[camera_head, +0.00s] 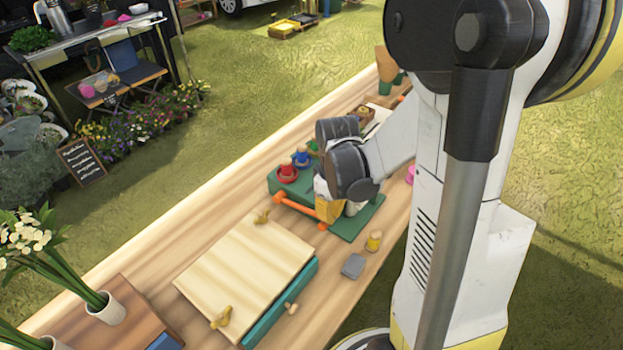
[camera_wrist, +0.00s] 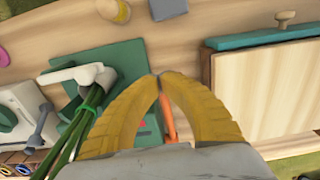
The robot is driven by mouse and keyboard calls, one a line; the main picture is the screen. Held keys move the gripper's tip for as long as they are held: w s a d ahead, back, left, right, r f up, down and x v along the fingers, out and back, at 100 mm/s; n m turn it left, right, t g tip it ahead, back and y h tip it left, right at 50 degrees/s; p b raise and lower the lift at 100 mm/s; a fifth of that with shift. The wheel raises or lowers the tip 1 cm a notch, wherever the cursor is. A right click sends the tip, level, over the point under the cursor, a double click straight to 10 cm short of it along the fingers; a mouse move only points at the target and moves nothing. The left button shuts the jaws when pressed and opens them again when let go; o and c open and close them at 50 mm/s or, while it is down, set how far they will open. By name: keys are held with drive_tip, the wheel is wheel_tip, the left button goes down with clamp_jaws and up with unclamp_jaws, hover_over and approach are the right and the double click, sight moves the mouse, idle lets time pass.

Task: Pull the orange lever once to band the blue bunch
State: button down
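The orange lever (camera_head: 297,208) runs along the front of a green banding stand (camera_head: 345,224); it also shows between my fingers in the wrist view (camera_wrist: 168,120). My gripper (camera_head: 329,212) is over the lever's right end and hides it. In the wrist view my yellow fingers (camera_wrist: 159,76) meet at their tips, with no clear gap. The lever appears just behind the tips; I cannot tell whether they touch it. Green stems (camera_wrist: 82,122) of a bunch lie in a white holder (camera_wrist: 62,76) on the stand. Its flowers are out of view, so its colour is unclear.
Red (camera_head: 287,173) and blue (camera_head: 301,158) spools stand on the stand. A wooden-topped box with a teal drawer (camera_head: 282,305) is at the front. A small grey block (camera_head: 353,265) and a yellow peg (camera_head: 374,241) stand nearby. White flowers in a pot (camera_head: 107,309) are at left.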

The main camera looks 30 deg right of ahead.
wheel_tip(320, 180, up, 12)
drive_tip(key=s+p, duration=0.1)
drive_tip(key=p, duration=0.8)
drive_tip(key=shift+s+d+r, duration=0.15)
drive_tip(key=shift+s+d, duration=0.1)
drive_tip(key=shift+d, duration=0.1)
drive_tip(key=s+a+r+m+t+b, duration=0.1)
drive_tip(key=a+r+m+t+b, duration=0.1)
drive_tip(key=a, duration=0.4)
drive_tip(key=s+a+r+m+t+b, duration=0.2)
drive_tip(key=a+r+t+b, duration=0.2)
drive_tip(key=a+t+b, duration=0.1)
drive_tip(key=shift+s+a+r+b, duration=0.2)
drive_tip(key=shift+a+r+b, duration=0.15)
drive_tip(key=shift+a+b, duration=0.4)
drive_tip(key=shift+a, duration=0.1)
idle(0.8)
